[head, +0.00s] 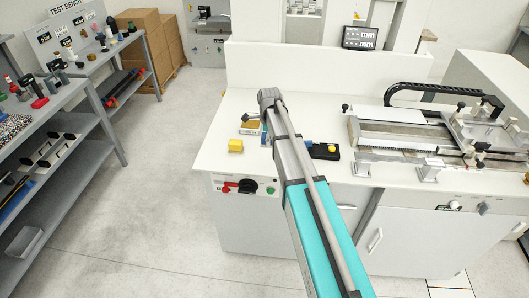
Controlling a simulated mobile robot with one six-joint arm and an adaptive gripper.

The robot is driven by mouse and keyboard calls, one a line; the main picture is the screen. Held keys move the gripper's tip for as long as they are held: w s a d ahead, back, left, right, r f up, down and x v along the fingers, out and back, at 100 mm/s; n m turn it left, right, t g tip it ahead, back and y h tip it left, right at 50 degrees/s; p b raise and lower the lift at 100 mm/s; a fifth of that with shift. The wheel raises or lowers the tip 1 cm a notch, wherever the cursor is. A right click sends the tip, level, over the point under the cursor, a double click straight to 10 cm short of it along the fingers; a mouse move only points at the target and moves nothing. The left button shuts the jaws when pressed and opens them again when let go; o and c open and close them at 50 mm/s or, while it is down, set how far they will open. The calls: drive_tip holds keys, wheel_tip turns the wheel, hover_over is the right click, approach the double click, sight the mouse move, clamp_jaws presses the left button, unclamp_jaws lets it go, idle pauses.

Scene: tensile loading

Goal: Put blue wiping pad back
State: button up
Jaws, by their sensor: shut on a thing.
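My arm reaches forward over the white bench (228,110), and its wrist end is bent down above the bench top. My gripper (265,137) is mostly hidden behind my own arm; only a sliver shows at the arm's left edge. A small blue patch, the blue wiping pad (263,127), shows there at the gripper, shut in it as far as I can see. Most of the pad is hidden, and I cannot tell whether it touches the bench. A shallow holder with a tan top (249,128) lies just left of it.
A yellow block (236,146) sits near the bench's front left. The tensile machine (410,135) fills the bench's right side. A red switch (247,186) is on the front panel. Shelves (85,120) stand at left.

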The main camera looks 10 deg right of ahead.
sight(264, 153)
drive_tip(key=shift+w+a+f+b, duration=0.25)
drive_tip(key=shift+w+f+b, duration=0.35)
drive_tip(key=shift+f, duration=0.2)
drive_tip(key=shift+w+a+f+b, duration=0.2)
drive_tip(key=shift+w+f+b, duration=0.4)
drive_tip(key=shift+f, duration=0.15)
drive_tip(key=shift+f, duration=0.1)
drive_tip(key=shift+w+a+f+b, duration=0.15)
drive_tip(key=shift+w+f+b, duration=0.2)
drive_tip(key=shift+f+b, duration=1.55)
drive_tip(key=shift+b, duration=0.05)
drive_tip(key=shift+f, duration=0.15)
drive_tip(key=o, duration=1.1)
wheel_tip(264, 153, up, 12)
drive_tip(key=p, duration=1.2)
